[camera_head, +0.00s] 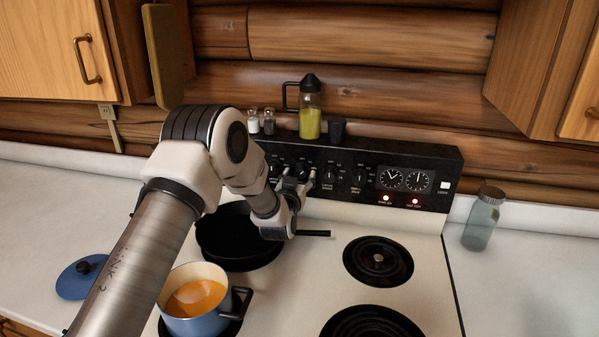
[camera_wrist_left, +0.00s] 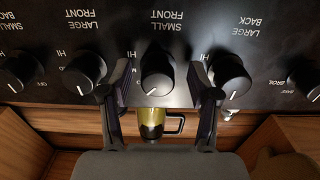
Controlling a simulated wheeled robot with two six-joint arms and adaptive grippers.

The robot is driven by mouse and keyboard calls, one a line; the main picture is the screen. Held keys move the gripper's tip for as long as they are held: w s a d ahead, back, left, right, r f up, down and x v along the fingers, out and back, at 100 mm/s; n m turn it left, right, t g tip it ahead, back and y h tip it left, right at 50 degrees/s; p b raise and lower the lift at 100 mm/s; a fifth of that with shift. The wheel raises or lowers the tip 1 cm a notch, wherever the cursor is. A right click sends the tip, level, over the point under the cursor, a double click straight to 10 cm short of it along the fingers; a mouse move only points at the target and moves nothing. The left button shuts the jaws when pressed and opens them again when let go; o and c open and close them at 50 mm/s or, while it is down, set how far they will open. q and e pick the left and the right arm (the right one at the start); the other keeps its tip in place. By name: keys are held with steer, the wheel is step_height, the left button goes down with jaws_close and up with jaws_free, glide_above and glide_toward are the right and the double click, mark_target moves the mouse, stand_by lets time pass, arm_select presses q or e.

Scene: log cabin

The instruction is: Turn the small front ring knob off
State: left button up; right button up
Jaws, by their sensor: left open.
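The small front ring knob (camera_wrist_left: 158,75) is a round black knob under the label "SMALL FRONT", upside down in the left wrist view. Its white pointer mark points down and slightly left in that picture. My left gripper (camera_wrist_left: 161,92) is open, with one finger on each side of this knob. I cannot tell whether the fingers touch it. In the head view my left gripper (camera_head: 299,184) is at the black control panel (camera_head: 440,165) on the stove's back, and its fingers partly hide the knob. My right gripper is not in view.
Large front (camera_wrist_left: 85,74) and large back (camera_wrist_left: 230,76) knobs flank the fingers closely. A black pan (camera_head: 235,250) and a blue pot (camera_head: 198,318) of orange soup stand below my left arm. Two red panel lights (camera_head: 415,202) glow. A bottle (camera_head: 310,122) stands atop the panel.

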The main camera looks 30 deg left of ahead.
arm_select(q)
steer(key=shift+w, duration=0.3)
steer(key=shift+s+d+r, duration=0.15)
steer(key=shift+s+r, duration=0.1)
steer(key=shift+s, duration=0.05)
steer(key=shift+c, duration=0.3)
steer(key=shift+s, duration=0.15)
steer(key=c, duration=1.1)
steer(key=shift+f+n+b, duration=0.1)
steer(key=shift+n+b, duration=0.3)
steer(key=shift+b, duration=0.35)
steer(key=n+b, duration=0.5)
steer(key=b, duration=0.1)
steer(key=shift+f, duration=0.1)
steer(key=shift+r+n+b, duration=0.25)
steer(key=shift+n+b, duration=0.85)
steer(key=shift+b, duration=0.15)
